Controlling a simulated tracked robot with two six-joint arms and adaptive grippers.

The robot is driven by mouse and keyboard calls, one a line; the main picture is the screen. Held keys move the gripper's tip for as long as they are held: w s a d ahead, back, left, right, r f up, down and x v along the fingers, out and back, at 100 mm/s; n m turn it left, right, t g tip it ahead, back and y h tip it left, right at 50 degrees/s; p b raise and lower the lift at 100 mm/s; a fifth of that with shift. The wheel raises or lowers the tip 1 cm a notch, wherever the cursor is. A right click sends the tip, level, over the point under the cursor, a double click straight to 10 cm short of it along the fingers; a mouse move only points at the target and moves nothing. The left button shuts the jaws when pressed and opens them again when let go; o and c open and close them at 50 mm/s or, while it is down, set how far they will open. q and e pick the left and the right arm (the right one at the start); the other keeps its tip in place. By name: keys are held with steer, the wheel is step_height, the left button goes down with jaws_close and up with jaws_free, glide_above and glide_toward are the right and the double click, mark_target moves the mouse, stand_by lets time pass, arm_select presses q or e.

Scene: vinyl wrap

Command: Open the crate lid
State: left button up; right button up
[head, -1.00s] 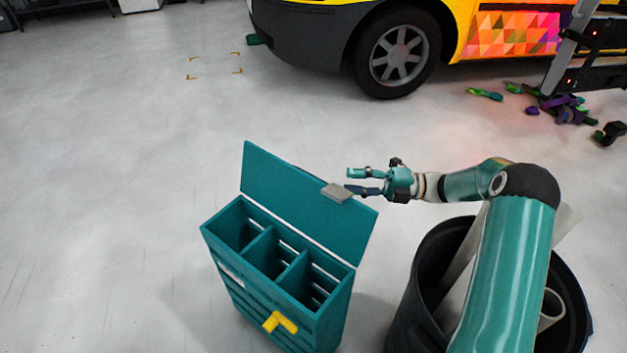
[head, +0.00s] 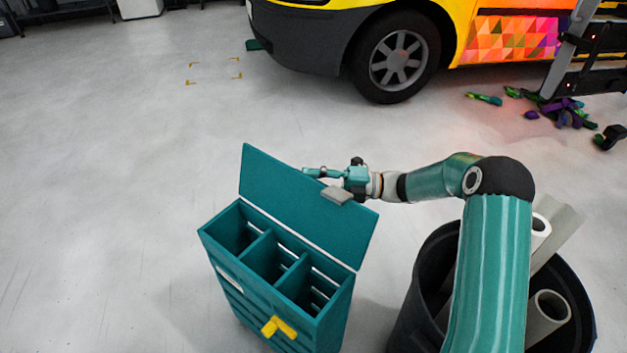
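The teal crate (head: 275,315) stands on the floor with several open compartments facing up. Its teal lid (head: 290,195) stands raised and tilted back along the crate's far edge. A grey tab (head: 336,195) sits on the lid's upper edge. My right gripper (head: 318,174) is at that upper edge, just above and behind the tab, with nothing seen in it. One finger shows pointing left; the other is hidden behind the lid and tab. I cannot tell whether it touches the lid. My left gripper is out of view.
A black bin (head: 408,318) with pale rolls (head: 548,312) stands right of the crate, under my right arm. A yellow latch (head: 278,326) is on the crate's front. A vehicle (head: 330,40) and scattered scraps (head: 565,112) lie farther back. Floor to the left is clear.

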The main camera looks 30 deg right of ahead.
jaws_close()
steer(key=shift+s+a, duration=0.1)
steer(key=shift+s+a+r+n+g+h+b, duration=0.25)
steer(key=shift+a+r+n+h+b, duration=0.1)
steer(key=shift+a+n, duration=0.15)
steer(key=shift+s+a+r+n+g+h+b, duration=0.25)
steer(key=shift+a+n+h+b, duration=0.1)
steer(key=shift+a+n, duration=0.15)
steer(key=shift+o, duration=1.3)
jaws_free()
steer(key=shift+w, duration=0.1)
steer(key=shift+d, duration=0.1)
